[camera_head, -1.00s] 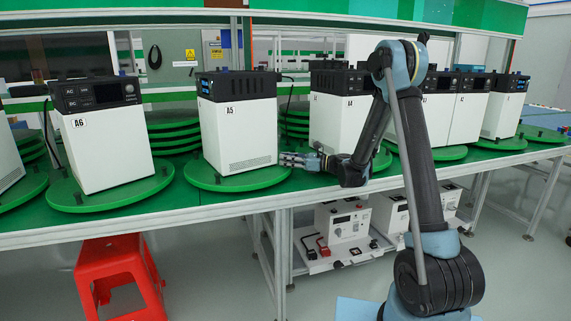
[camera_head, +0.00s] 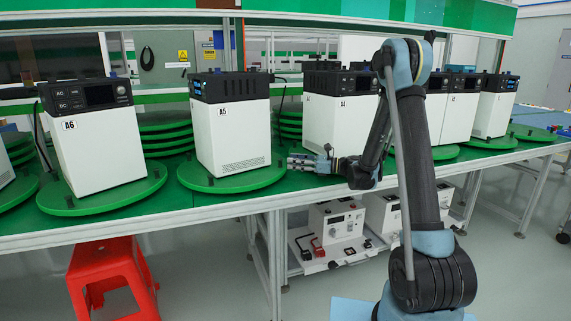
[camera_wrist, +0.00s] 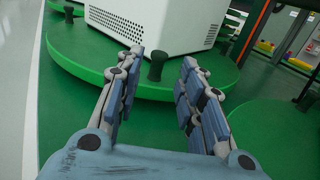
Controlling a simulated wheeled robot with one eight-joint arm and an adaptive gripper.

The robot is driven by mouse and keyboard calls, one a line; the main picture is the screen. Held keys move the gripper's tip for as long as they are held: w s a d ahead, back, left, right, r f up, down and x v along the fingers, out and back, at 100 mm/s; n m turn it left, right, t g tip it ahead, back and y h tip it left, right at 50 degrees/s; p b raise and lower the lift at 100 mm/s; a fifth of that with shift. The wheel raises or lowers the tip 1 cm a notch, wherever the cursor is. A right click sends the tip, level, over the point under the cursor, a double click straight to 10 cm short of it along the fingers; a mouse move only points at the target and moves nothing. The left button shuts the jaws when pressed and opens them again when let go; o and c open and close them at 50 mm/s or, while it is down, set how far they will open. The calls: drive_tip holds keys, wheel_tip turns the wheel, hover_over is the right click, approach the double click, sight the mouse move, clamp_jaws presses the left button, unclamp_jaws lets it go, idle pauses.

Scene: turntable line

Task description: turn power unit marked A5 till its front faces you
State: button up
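Power unit A5 (camera_head: 232,140) is a white box with a black top, upright on a round green turntable (camera_head: 205,186). The face with the A5 label and a vent grille is toward me; a sliver of blue display shows at its left edge, so its front looks turned left. In the wrist view, the unit's white body (camera_wrist: 170,22) stands beyond the fingers on the turntable (camera_wrist: 75,62). My gripper (camera_head: 292,161) is at the turntable's right edge. In the wrist view its fingers (camera_wrist: 160,68) are apart, with a dark peg (camera_wrist: 155,66) of the turntable between their tips.
Unit A6 (camera_head: 98,150) stands on its own turntable at the left. Unit A4 (camera_head: 335,125) stands close at the right, partly behind my arm. Another green disc (camera_wrist: 268,135) lies right of my gripper in the wrist view. A red stool (camera_head: 112,275) is below the table.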

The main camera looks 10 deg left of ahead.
drive_tip(key=shift+s+d, duration=0.1)
drive_tip(key=shift+d, duration=2.55)
drive_tip(key=shift+c, duration=0.5)
